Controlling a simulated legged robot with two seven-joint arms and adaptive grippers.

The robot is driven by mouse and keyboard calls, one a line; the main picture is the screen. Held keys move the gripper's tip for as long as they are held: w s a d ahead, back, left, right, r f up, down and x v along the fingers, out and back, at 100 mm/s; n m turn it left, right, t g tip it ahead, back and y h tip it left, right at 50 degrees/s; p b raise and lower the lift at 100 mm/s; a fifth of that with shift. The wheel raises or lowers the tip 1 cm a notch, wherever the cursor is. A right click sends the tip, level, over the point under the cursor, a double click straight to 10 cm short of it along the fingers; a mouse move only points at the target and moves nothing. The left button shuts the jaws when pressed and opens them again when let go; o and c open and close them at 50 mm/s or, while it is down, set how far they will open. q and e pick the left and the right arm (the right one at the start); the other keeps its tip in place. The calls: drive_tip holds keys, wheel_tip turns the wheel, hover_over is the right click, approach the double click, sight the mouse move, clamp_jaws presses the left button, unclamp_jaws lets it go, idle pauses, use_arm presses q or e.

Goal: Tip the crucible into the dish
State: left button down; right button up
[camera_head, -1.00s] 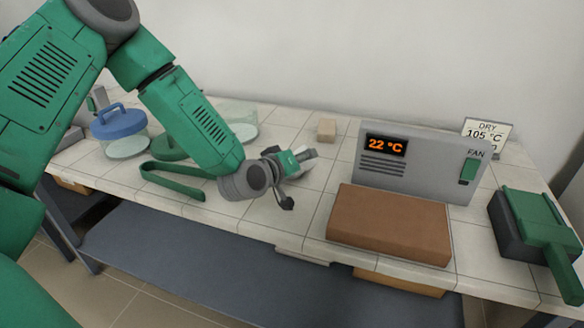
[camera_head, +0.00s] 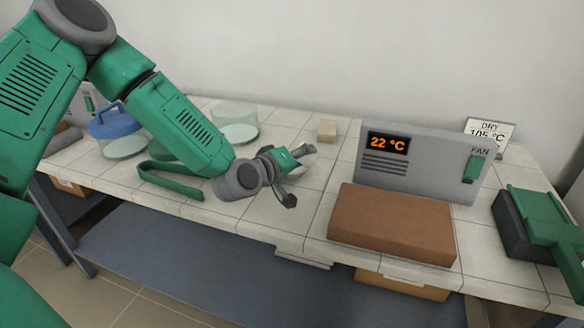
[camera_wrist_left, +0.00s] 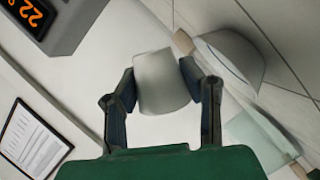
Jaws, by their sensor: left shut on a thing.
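My left gripper (camera_head: 290,160) is shut on the crucible, a small pale grey, tapered cup (camera_wrist_left: 162,82) held between both fingertips in the left wrist view. In the head view the gripper hides most of the crucible, and I cannot tell how far it is tilted. A white round dish (camera_wrist_left: 238,58) lies just right of the crucible in the wrist view, with a gap between them in the picture. In the head view the gripper covers most of the dish area. The contents of crucible and dish do not show. My right gripper is not in view.
A grey furnace controller (camera_head: 425,160) reading 22 °C stands right of the gripper, behind a brown block (camera_head: 392,224). A small tan block (camera_head: 327,129) sits farther back. A blue-lidded glass vessel (camera_head: 117,128) and a clear glass vessel (camera_head: 236,122) stand left. A green-handled item (camera_head: 540,222) lies right.

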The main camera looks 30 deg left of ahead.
use_arm(q)
drive_tip(key=shift+n+b, duration=0.5)
drive_tip(key=shift+b, duration=0.25)
drive_tip(key=shift+r+t, duration=0.15)
drive_tip(key=shift+t, duration=0.15)
drive_tip(key=shift+a+r+n+h+b, duration=0.1)
drive_tip(key=shift+n+h+b, duration=0.3)
drive_tip(key=shift+n+b, duration=0.35)
drive_tip(key=shift+r+t, duration=0.15)
drive_tip(key=shift+t, duration=0.15)
drive_tip(key=shift+b, duration=0.3)
